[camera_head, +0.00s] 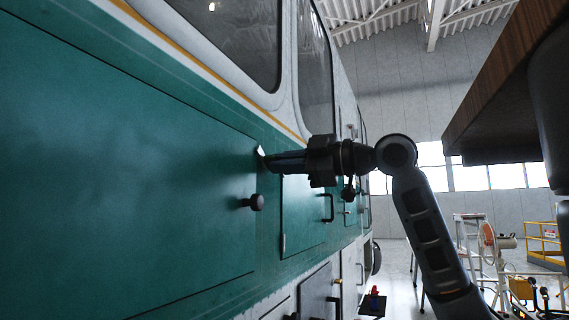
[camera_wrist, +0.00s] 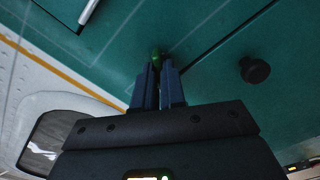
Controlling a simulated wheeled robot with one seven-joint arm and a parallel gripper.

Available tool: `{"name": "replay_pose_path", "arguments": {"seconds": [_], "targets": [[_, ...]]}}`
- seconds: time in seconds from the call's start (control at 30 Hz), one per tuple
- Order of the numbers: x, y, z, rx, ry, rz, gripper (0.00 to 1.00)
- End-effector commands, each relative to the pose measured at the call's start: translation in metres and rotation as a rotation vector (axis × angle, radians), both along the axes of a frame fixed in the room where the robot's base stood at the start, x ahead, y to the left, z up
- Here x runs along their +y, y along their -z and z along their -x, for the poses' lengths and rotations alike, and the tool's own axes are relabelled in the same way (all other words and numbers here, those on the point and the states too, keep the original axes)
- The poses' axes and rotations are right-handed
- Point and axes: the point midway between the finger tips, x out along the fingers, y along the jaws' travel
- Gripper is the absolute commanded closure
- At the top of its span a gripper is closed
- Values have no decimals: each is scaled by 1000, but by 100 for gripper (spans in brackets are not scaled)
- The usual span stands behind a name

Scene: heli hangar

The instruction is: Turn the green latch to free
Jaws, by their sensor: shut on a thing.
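The green latch (camera_wrist: 156,53) shows as a small piece on the teal side panel in the wrist view. My gripper (camera_wrist: 159,68) is shut on it, with the two blue-grey fingers on either side and their tips close to the panel. The fingers hide part of the latch. In the head view my gripper (camera_head: 271,160) reaches in from the right to the teal side, near the upper corner of a large panel. The latch itself cannot be made out there.
A round black knob (camera_head: 257,202) sticks out just below my gripper; it also shows in the wrist view (camera_wrist: 254,70). A smaller hatch with a dark handle (camera_head: 328,207) is to the right. A brown overhanging surface (camera_head: 500,90) is at upper right. Ladders and equipment stand farther back.

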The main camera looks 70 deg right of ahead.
Motion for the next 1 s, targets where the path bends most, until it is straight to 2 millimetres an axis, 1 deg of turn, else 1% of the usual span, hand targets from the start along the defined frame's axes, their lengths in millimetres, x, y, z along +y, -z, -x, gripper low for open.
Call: {"name": "replay_pose_path", "arguments": {"seconds": [0.6, 0.8, 1.0], "targets": [[1, 0, -1, 5, -2, -586, 100], [1, 0, 0, 6, -1, -754, 100], [1, 0, -1, 7, 0, -880, 100]]}}
